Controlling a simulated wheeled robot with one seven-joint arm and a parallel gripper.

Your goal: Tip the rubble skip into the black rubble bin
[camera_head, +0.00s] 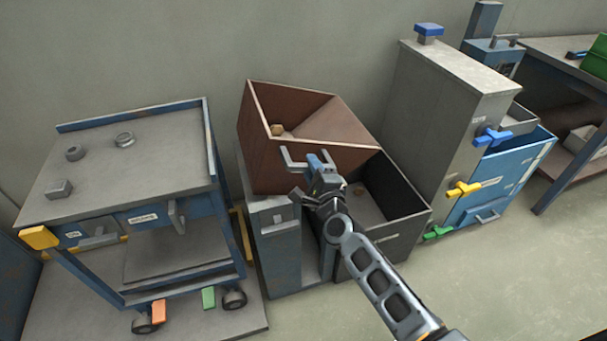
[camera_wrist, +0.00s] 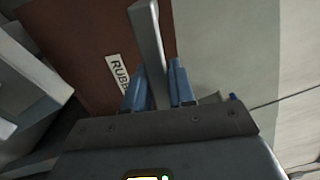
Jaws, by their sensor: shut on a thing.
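The rubble skip (camera_head: 325,155) is a reddish-brown open box with a sloping inner wall, on a grey stand left of the bin. A small tan lump (camera_head: 278,130) lies inside it. I cannot tell for sure whether it is tilted. The black rubble bin (camera_head: 393,237) stands open below the skip's right side; a small brownish lump shows inside. My gripper (camera_head: 314,163) is at the skip's front, shut on its grey handle. In the wrist view, the handle bar (camera_wrist: 150,45) runs between my blue fingers, before the brown wall with a partly hidden "RUBB" label (camera_wrist: 119,72).
A blue-framed cart (camera_head: 120,175) with a grey top stands left of the skip. A tall grey cabinet (camera_head: 440,110) with coloured handles and a blue front box (camera_head: 510,185) stands right of the bin. Open floor (camera_head: 530,260) lies at the lower right.

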